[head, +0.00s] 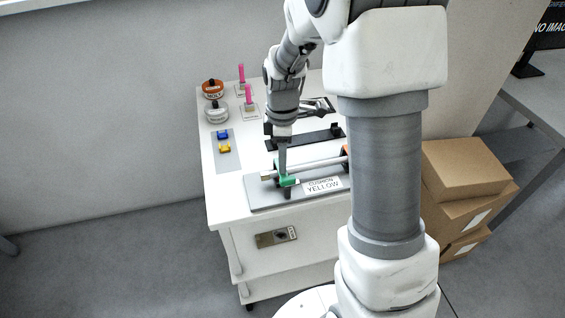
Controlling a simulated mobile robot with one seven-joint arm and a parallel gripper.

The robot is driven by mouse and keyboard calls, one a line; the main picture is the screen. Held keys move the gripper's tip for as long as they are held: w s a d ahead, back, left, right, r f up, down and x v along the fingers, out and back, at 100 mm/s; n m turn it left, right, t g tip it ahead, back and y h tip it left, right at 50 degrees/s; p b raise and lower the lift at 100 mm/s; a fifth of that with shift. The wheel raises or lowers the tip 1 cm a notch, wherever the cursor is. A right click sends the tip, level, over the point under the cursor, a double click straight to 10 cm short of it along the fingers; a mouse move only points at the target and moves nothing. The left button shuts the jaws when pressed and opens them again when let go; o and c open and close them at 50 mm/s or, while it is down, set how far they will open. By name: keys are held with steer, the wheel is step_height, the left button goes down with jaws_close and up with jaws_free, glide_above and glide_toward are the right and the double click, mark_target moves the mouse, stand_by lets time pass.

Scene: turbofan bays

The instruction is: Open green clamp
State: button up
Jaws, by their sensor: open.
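The green clamp (287,181) sits around the left part of a light horizontal tube on a grey base plate (262,199) near the front of the white cart. My gripper (283,170) points down at the clamp from above, its fingers at or just over it. Whether the fingers touch the clamp cannot be told from this view. The gap between the fingers is too small to see, and nothing is visibly held. Whether the clamp is latched cannot be made out.
A label reading yellow (322,186) stands right of the clamp. Blue (222,134) and yellow (225,148) pieces lie on a grey strip. Cardboard boxes (465,170) are stacked right of the cart.

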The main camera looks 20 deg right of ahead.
steer(key=shift+f, duration=1.1)
jaws_close()
stand_by(0.7)
